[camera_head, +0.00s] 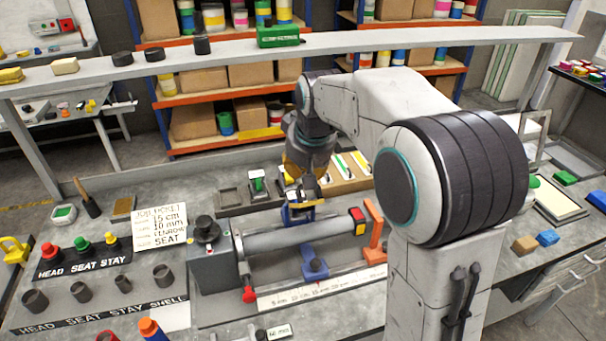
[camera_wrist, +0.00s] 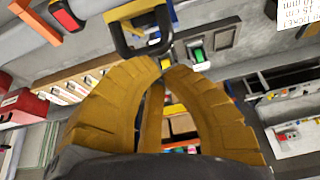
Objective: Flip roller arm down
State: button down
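The roller arm appears to be the blue-and-yellow piece (camera_head: 302,213) on the long bench fixture, directly below my gripper (camera_head: 300,192) in the head view. In the wrist view its black U-shaped handle (camera_wrist: 148,50) hangs across the top, with yellow and blue parts behind. The arm looks raised, though its exact angle is hard to tell. The tips are close to the handle; contact cannot be told.
The fixture has a grey end box (camera_head: 213,268), a red-knobbed lever (camera_head: 249,294), a blue slider (camera_head: 315,268) and an orange bracket (camera_head: 374,230). A ruler strip (camera_head: 320,288) runs along its front. A job ticket (camera_head: 160,226) lies left. A raised grey rail (camera_head: 350,40) crosses behind.

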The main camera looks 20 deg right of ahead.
aim_at(310, 205)
jog(key=shift+s+f+b, duration=0.25)
jog(key=shift+b, duration=0.25)
jog(key=s+f+t+b, duration=0.1)
jog(key=s+t+b, duration=0.1)
jog(key=b, duration=0.5)
jog(key=s+f+t+b, duration=0.2)
jog(key=b, duration=0.6)
jog(key=shift+s+f, duration=0.15)
jog(key=shift+s, duration=0.05)
jog(key=s+f+t+b, duration=0.1)
jog(key=b, duration=0.4)
jog(key=s+f+t+b, duration=0.1)
jog(key=t+b, duration=0.1)
jog(key=b, duration=0.3)
jog(key=s+f+t+b, duration=0.1)
jog(key=b, duration=0.4)
jog(key=shift+s+f+t, duration=0.15)
jog(key=shift+f+t, duration=0.1)
jog(key=shift+t, duration=0.05)
jog(key=shift+s+b, duration=0.1)
jog(key=shift+b, duration=0.4)
jog(key=shift+r, duration=0.15)
